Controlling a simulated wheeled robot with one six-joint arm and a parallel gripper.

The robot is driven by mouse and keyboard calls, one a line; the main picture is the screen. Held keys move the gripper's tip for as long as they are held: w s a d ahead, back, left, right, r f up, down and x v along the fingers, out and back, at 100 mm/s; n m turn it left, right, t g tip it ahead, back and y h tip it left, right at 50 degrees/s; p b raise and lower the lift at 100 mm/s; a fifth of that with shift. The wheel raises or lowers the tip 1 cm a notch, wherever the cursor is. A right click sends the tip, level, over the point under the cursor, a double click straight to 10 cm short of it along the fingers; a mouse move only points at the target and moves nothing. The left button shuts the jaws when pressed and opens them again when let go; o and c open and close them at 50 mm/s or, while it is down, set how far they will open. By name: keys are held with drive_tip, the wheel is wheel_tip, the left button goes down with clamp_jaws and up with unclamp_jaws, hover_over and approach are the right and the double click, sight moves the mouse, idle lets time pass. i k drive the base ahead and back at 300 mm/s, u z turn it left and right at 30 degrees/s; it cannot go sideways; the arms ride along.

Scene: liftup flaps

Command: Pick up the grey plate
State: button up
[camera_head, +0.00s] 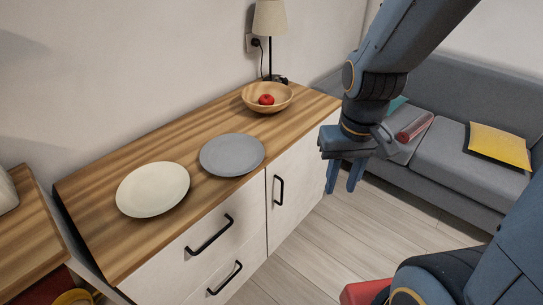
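The grey plate (232,155) lies flat on the wooden top of a white cabinet (100,208), near the front edge. A cream plate (153,190) lies just to its left, close beside it. My gripper (344,190) hangs to the right of the grey plate, in front of the cabinet's right end and apart from the plate. Its two fingers point down with a gap between them, and nothing shows between them.
A wooden bowl (252,105) with a red apple (266,99) stands behind the grey plate to the right. A lamp (270,20) stands at the cabinet's far end. Black handles (210,236) stick out from the cabinet front. A grey sofa (455,170) is at right; the floor (320,245) between is clear.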

sight(230, 155)
drive_tip(key=k, duration=1.25)
drive_tip(key=u, duration=0.7)
drive_tip(key=i, duration=1)
drive_tip(key=z, duration=0.45)
